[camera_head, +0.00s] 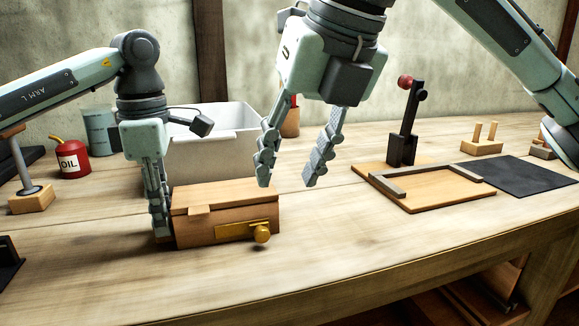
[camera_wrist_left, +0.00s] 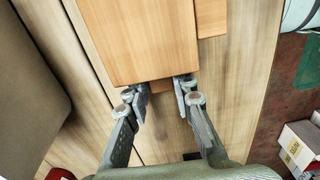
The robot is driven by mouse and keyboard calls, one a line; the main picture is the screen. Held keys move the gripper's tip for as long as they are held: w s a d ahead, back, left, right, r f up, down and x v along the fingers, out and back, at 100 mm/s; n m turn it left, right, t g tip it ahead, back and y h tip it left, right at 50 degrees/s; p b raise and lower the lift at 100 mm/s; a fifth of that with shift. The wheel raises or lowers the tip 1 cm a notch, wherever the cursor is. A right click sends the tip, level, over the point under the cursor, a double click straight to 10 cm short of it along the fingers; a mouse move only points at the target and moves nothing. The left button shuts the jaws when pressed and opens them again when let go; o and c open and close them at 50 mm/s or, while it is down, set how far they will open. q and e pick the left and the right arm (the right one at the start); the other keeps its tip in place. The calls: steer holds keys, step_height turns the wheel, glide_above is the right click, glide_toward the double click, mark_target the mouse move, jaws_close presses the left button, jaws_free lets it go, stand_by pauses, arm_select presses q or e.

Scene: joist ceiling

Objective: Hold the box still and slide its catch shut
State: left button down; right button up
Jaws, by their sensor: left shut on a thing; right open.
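The wooden box (camera_head: 190,230) stands on the workbench with its lid down. A brass catch (camera_head: 232,231) with a round knob (camera_head: 262,233) is on its front face, the knob towards the right end. My left gripper (camera_head: 160,228) is shut on the box's left end. In the left wrist view the fingers of my left gripper (camera_wrist_left: 161,92) sit at the end of the box (camera_wrist_left: 140,40). My right gripper (camera_head: 286,184) is open and empty, above the bench behind and to the right of the box, apart from it.
A white bin (camera_head: 215,155) stands behind the box. A red oil can (camera_head: 70,158) is at the left. A wooden fixture board (camera_head: 430,200), an upright black lever clamp (camera_head: 403,145) and a dark mat (camera_head: 520,174) lie to the right. The bench in front is clear.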

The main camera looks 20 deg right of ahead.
arm_select(q)
steer(key=c, duration=1.2)
jaws_free()
